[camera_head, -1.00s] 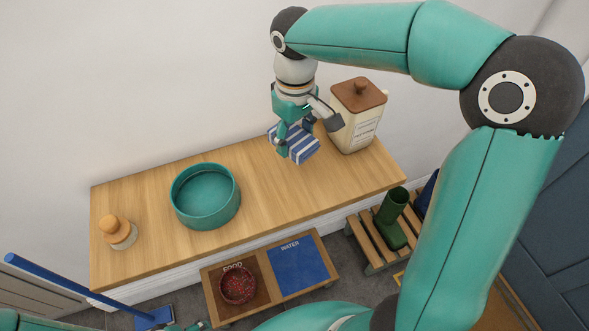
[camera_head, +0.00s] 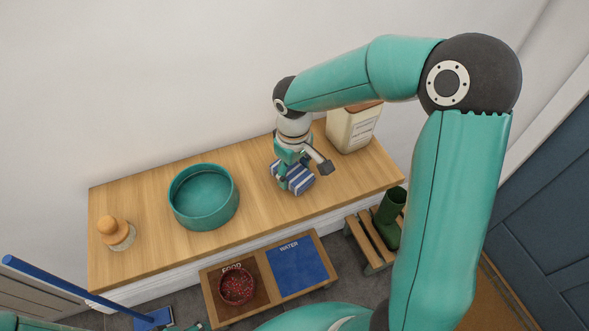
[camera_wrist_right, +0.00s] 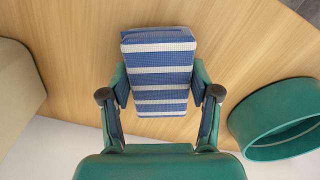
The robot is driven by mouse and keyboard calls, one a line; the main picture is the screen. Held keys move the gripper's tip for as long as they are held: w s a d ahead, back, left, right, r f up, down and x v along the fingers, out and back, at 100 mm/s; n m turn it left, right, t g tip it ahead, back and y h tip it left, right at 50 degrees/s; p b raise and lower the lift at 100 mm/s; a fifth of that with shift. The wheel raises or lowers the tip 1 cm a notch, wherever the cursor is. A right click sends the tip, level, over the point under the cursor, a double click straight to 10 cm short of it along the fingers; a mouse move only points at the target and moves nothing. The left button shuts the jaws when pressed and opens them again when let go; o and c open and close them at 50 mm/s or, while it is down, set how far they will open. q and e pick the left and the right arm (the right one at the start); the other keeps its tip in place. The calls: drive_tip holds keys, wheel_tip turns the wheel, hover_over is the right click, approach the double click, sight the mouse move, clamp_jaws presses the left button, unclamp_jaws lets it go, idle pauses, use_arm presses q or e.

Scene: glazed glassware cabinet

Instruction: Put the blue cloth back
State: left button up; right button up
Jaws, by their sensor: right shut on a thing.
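The blue cloth (camera_head: 299,181) is a folded pad with blue and white stripes, over the wooden counter top (camera_head: 250,170). My right gripper (camera_head: 291,174) is shut on it. In the right wrist view, the cloth (camera_wrist_right: 160,60) sits between the two fingers of the right gripper (camera_wrist_right: 159,88), one at each side. I cannot tell whether the cloth touches the counter. Small teal parts at the bottom edge of the head view, which may be my left gripper (camera_head: 192,326), are mostly cut off.
A teal round bowl (camera_head: 204,217) stands left of the cloth. A cream canister with a brown lid (camera_head: 352,130) stands behind right. A jar with an orange ball-shaped top (camera_head: 116,233) is at far left. Below are a feeding stand (camera_head: 257,280) and green boots (camera_head: 389,218) on a slatted rack.

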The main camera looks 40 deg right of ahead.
sight(294, 172)
drive_tip(key=shift+f, duration=0.2)
drive_tip(key=o, duration=1)
drive_tip(key=shift+r, duration=0.1)
drive_tip(key=shift+r, duration=0.1)
wheel_tip(294, 172, up, 12)
drive_tip(key=shift+r, duration=0.1)
